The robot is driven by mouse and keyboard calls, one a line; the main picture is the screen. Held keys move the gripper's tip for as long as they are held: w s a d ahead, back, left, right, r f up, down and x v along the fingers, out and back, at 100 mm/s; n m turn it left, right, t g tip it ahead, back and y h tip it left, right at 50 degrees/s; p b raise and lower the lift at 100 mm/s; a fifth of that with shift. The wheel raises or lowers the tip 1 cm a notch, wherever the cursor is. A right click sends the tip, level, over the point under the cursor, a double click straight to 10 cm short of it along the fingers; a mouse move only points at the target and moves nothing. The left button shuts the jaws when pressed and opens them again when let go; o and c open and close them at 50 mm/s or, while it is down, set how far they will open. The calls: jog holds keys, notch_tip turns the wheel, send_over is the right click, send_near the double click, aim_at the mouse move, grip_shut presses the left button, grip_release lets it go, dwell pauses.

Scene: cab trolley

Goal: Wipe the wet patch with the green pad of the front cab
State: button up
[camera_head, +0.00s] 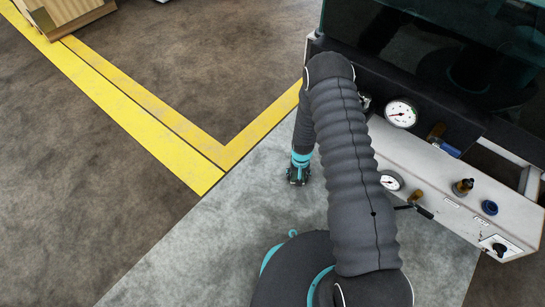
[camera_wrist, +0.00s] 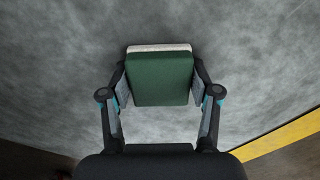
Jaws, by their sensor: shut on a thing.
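The green pad (camera_wrist: 160,79) shows in the wrist view, between the two fingers of my gripper (camera_wrist: 160,88). A pale layer (camera_wrist: 158,47) shows along its far edge. My gripper is shut on the pad, over a grey mottled surface; whether the pad touches that surface I cannot tell. In the head view my gripper (camera_head: 298,176) points down over the light grey area, left of the panel, and the pad cannot be made out there. I cannot pick out a clear wet patch in either view.
A white panel (camera_head: 455,215) with gauges (camera_head: 401,113), knobs and a lever stands at the right, below dark glass (camera_head: 440,45). Yellow floor lines (camera_head: 150,115) border the grey area (camera_head: 215,235). A wooden object (camera_head: 75,10) lies at the top left. The brown floor between is clear.

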jog(key=shift+s+d, duration=0.45)
jog(key=shift+d, duration=0.25)
jog(key=shift+s+d+r, duration=0.1)
jog(key=shift+s+d, duration=0.15)
notch_tip(320, 180, up, 3)
jog(key=shift+a+f+p, duration=0.1)
jog(key=shift+f+p, duration=0.05)
jog(key=shift+p, duration=0.35)
jog(key=shift+r+p, duration=1.3)
jog(key=shift+r, duration=1.35)
